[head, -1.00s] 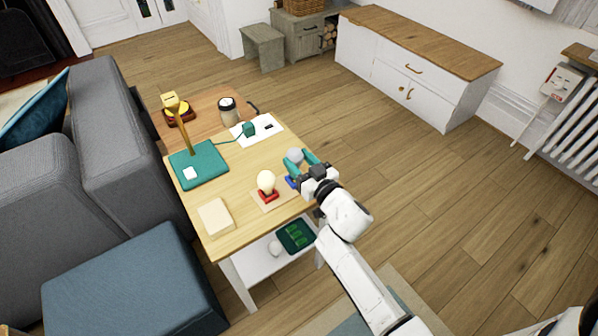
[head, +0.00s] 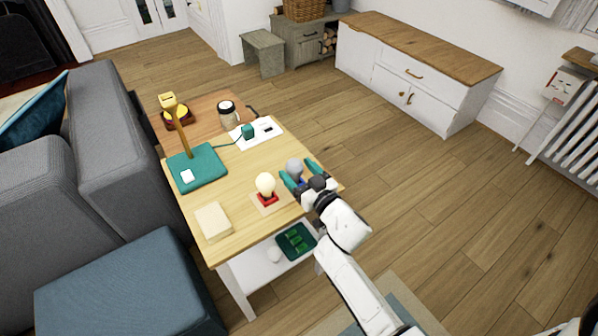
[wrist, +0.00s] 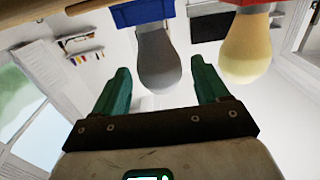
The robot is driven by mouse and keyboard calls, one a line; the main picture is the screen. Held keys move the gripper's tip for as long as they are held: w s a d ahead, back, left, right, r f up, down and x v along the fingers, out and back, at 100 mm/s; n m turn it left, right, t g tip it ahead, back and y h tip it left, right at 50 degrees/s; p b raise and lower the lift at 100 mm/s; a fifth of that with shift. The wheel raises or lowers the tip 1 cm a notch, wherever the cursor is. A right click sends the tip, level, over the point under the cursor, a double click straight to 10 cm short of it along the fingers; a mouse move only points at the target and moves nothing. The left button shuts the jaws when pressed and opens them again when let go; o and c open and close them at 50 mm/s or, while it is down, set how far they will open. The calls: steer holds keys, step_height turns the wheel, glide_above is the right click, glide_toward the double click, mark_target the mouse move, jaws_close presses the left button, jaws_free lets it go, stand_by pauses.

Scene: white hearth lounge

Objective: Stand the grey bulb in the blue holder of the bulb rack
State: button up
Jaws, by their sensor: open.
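The grey bulb (head: 294,168) stands at the right edge of the wooden side table. In the wrist view, which looks upside down, the grey bulb (wrist: 158,62) has its neck in the blue holder (wrist: 142,12) and looks upright. My gripper (head: 301,176) is open, with its teal fingers around or just short of the grey bulb. In the wrist view the fingers (wrist: 160,78) are spread to both sides of the bulb, with clear gaps. The blue holder is mostly hidden in the head view.
A cream bulb (head: 265,184) stands in a red holder (head: 267,199) close to the left. A teal lamp base (head: 205,170), a beige block (head: 213,222) and a white board (head: 268,130) are also on the table (head: 240,190). Open floor lies to the right.

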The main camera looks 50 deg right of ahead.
steer(key=shift+r, duration=0.1)
steer(key=shift+s, duration=0.15)
steer(key=s+a+f+m+g, duration=0.1)
steer(key=s+f+g, duration=0.15)
steer(key=s, duration=0.35)
steer(key=s+a+f+g, duration=0.1)
steer(key=s+a+g, duration=0.15)
steer(key=s, duration=0.35)
steer(key=s+a+f+n+g+y, duration=0.2)
steer(key=s+a+n+g+y, duration=0.1)
steer(key=s+a+g, duration=0.8)
steer(key=s+y, duration=0.1)
steer(key=s, duration=0.2)
steer(key=shift+a+f+n+y+p, duration=0.15)
steer(key=shift+a+n+y+p, duration=0.15)
steer(key=shift+n+y, duration=0.1)
